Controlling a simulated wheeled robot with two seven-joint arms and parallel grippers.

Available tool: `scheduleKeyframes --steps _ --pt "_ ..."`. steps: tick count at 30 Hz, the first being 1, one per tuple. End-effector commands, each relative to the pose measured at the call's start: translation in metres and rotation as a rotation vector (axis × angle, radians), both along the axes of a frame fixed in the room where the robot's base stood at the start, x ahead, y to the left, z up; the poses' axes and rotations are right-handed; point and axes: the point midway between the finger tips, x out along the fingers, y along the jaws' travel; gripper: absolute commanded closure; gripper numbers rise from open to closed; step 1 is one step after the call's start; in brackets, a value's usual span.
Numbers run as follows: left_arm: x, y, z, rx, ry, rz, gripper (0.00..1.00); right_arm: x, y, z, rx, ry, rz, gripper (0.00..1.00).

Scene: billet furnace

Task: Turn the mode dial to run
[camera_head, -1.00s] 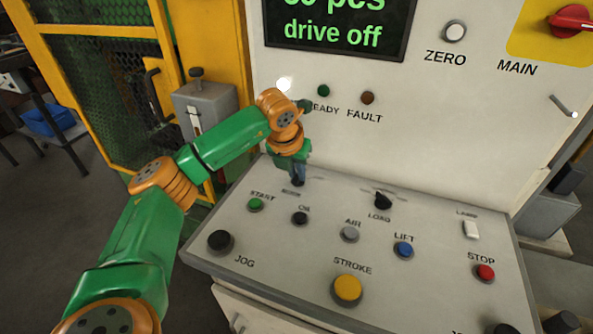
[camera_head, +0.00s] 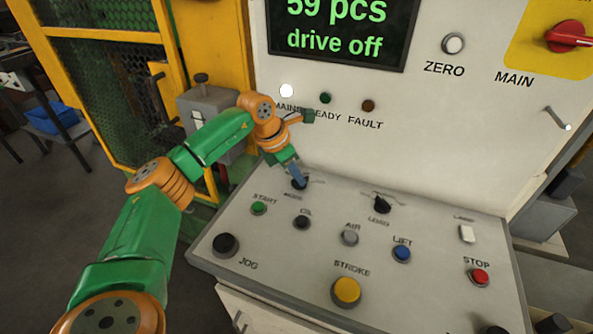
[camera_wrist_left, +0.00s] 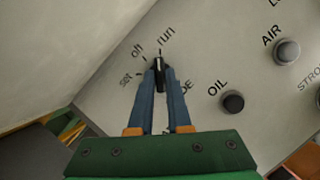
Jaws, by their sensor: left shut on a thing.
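The black mode dial (camera_wrist_left: 159,72) stands on the sloped panel, between the two blue fingers of my left gripper (camera_wrist_left: 159,80) in the left wrist view. The fingers are shut on it. The words "set", "off" and "run" are printed around its far side, and its tip points close to "run". The "MODE" label is partly covered by the fingers. In the head view my left gripper (camera_head: 299,182) reaches down onto the dial at the panel's back left, and the dial is mostly hidden. My right gripper is not in view.
The panel (camera_head: 330,242) also carries a green START button (camera_head: 258,208), a black OIL button (camera_head: 302,222), a black LOAD dial (camera_head: 381,204) and a red STOP button (camera_head: 480,277). The upright wall behind has a display (camera_head: 340,30) reading "59 pcs drive off".

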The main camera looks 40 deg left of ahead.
Motion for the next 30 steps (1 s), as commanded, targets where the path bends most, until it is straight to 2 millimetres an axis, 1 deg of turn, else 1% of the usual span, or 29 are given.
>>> scheduleKeyframes --steps 1,9,22,23,24,26,30 --pt "0.0008 0.0002 0.0024 -0.001 -0.003 -0.017 1.00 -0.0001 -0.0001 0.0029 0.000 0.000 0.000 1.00" --pt "0.0013 0.0004 0.0014 0.000 -0.004 -0.080 1.00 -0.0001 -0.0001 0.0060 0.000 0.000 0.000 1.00" --pt "0.0013 0.0000 0.0009 0.000 -0.004 -0.092 1.00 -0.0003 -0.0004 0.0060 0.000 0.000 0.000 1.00" --pt "0.0013 0.0000 0.0009 0.000 -0.004 -0.092 0.81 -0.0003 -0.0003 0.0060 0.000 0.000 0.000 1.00" --pt "0.0012 0.0001 0.0009 0.000 -0.004 -0.092 0.71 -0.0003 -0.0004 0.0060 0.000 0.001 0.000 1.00" --pt "0.0012 0.0001 0.0007 0.000 -0.003 -0.092 0.54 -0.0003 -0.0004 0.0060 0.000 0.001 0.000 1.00" --pt "0.0009 0.0002 0.0005 0.000 -0.002 -0.091 0.54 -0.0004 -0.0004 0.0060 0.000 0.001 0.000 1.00"
